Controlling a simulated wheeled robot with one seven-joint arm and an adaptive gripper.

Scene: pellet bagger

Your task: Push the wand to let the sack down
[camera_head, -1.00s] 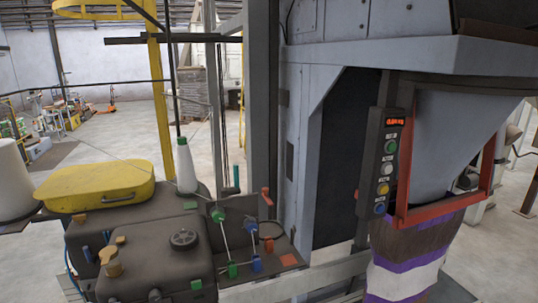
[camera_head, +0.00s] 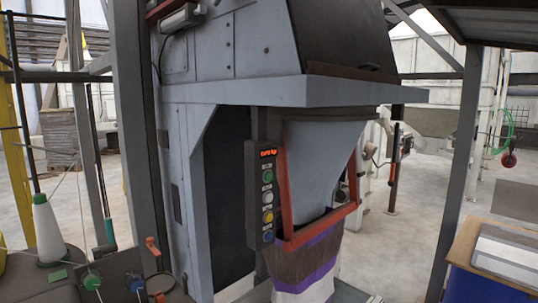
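The sack (camera_head: 303,262), striped brown, purple and white, hangs under the grey cone-shaped spout (camera_head: 315,165) of the bagging machine. A red frame (camera_head: 318,232) surrounds the spout's lower end at the sack's top. The sack's lower end is cut off by the picture's bottom edge. I cannot tell for sure which part is the wand. A slim dark upright piece with red parts (camera_head: 393,165) stands behind and right of the spout. My gripper is not in view.
A control panel (camera_head: 267,195) with a lit red display and several coloured buttons is left of the spout. A sewing machine (camera_head: 60,285) and white thread cone (camera_head: 47,230) are at left. A grey post (camera_head: 460,170) and wood-edged table (camera_head: 500,250) are at right.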

